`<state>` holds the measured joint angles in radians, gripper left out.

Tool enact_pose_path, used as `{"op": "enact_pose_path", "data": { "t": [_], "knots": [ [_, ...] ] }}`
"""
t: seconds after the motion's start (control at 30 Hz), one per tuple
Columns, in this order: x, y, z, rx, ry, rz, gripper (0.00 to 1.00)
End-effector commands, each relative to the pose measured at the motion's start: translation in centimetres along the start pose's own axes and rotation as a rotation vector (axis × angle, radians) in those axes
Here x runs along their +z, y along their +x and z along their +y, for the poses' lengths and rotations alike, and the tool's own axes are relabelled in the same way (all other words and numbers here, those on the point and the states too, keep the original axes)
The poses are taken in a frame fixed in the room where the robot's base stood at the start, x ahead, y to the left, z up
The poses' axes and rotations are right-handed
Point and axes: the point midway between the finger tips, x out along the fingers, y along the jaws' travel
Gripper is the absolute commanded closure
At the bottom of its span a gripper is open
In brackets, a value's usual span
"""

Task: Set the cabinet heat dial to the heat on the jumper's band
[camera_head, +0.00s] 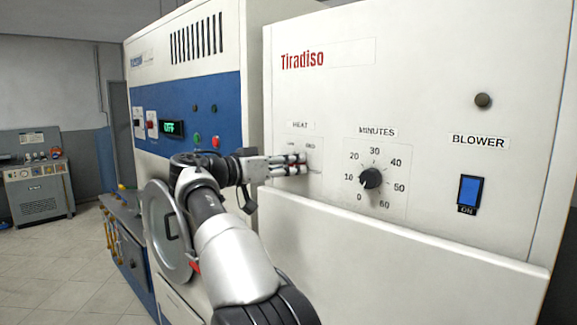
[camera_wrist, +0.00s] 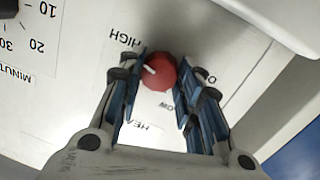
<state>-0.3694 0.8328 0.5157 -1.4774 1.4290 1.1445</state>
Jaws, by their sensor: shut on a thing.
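The heat dial, a red knob (camera_wrist: 160,74) with a white pointer mark, sits between the fingers of my gripper (camera_wrist: 157,68) in the wrist view. My gripper is shut on the knob. The mark points left in that view, a little below the printed HIGH. LOW shows below the knob and part of another label to its right; my left finger may hide a further label. In the head view my gripper (camera_head: 298,165) covers the dial under the HEAT label (camera_head: 300,125), where LOW and apparently MED show. No jumper or band is in view.
The white Tiradiso cabinet (camera_head: 420,95) also carries a black MINUTES dial (camera_head: 371,178) and a blue blower switch (camera_head: 470,190), both right of my gripper. A blue-and-white machine (camera_head: 200,95) with a display reading OFF stands left. Tiled floor (camera_head: 70,280) is open at far left.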

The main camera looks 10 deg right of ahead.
Motion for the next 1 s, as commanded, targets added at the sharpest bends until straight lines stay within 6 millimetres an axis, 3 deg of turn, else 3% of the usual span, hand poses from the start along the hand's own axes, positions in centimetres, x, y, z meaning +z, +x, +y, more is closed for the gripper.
{"op": "enact_pose_path", "data": {
  "t": [0.2, 0.23, 0.53, 0.87, 1.0],
  "knots": [
    [0.1, 0.0, 0.0, 0.0, 0.001, -0.002, 0.92],
    [0.1, 0.0, 0.0, 0.0, 0.001, -0.002, 0.66],
    [0.0, 0.0, 0.0, 0.0, 0.0, -0.001, 0.46],
    [0.0, -0.2, 0.0, -0.001, -0.001, 0.0, 0.46],
    [0.0, -1.6, -0.1, -0.004, -0.001, 0.0, 0.46]
  ]
}}
